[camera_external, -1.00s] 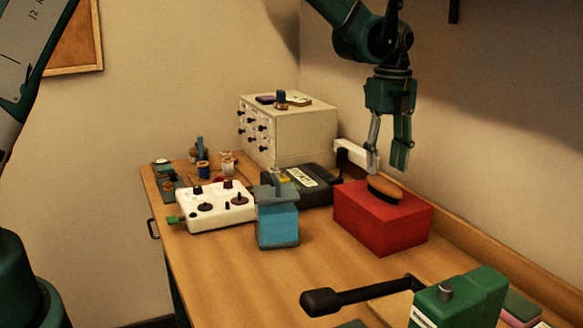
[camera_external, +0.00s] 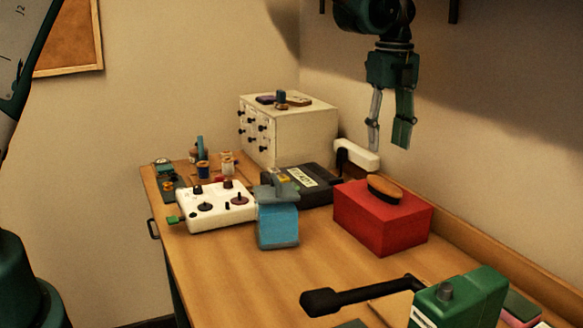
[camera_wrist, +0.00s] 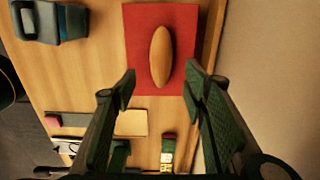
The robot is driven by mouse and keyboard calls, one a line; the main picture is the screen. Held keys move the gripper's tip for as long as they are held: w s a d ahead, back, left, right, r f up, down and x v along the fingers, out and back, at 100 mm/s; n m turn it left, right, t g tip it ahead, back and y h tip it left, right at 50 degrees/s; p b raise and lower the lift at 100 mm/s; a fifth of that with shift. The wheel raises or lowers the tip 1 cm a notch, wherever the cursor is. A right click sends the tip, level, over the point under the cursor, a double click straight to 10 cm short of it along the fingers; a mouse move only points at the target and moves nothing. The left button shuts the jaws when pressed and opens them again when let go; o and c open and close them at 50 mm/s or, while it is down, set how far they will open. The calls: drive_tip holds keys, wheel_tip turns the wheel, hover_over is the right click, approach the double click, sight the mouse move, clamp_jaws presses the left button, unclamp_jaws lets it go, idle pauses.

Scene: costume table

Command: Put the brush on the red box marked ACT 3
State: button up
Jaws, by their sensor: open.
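The brush (camera_external: 385,189), with an oval brown wooden back, lies on top of the red box (camera_external: 382,224), toward its far edge. In the wrist view the brush (camera_wrist: 161,56) lies lengthwise on the red box top (camera_wrist: 141,71), within its edges. No ACT 3 marking is readable on the faces I see. My gripper (camera_external: 389,147) is open and empty, pointing down above the brush and apart from it. In the wrist view the fingertips (camera_wrist: 161,84) stand wide on either side of the brush, nearer the camera.
A blue-grey block-shaped object (camera_external: 278,222) stands left of the red box. A black case with a label (camera_external: 306,185) and a white control panel (camera_external: 214,208) lie behind. A green machine with a black handle (camera_external: 462,298) stands in front. The wall is close on the right.

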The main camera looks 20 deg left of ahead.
drive_tip(key=shift+a+r, duration=0.1)
drive_tip(key=s+a+r+n+t, duration=0.1)
drive_tip(key=s+a+r+n, duration=0.3)
drive_tip(key=a, duration=0.5)
drive_tip(key=s+a+r+n+t+h, duration=0.1)
drive_tip(key=s+a+r+n, duration=0.25)
drive_tip(key=a+r, duration=0.45)
drive_tip(key=s+a+r+n+t, duration=0.1)
drive_tip(key=s+a+r+n, duration=0.3)
drive_tip(key=a, duration=0.7)
drive_tip(key=s+a+f+n+t, duration=0.2)
drive_tip(key=s+a+n, duration=0.5)
drive_tip(key=s+a, duration=0.3)
drive_tip(key=s+a+f+n+t+y, duration=0.1)
drive_tip(key=s+a+f+n+t, duration=0.1)
drive_tip(key=s+a+n, duration=0.6)
drive_tip(key=shift+s+a+f, duration=0.2)
drive_tip(key=shift+s+a, duration=1.05)
drive_tip(key=shift+a, duration=0.1)
drive_tip(key=shift+f+n, duration=0.1)
drive_tip(key=shift+n, duration=0.15)
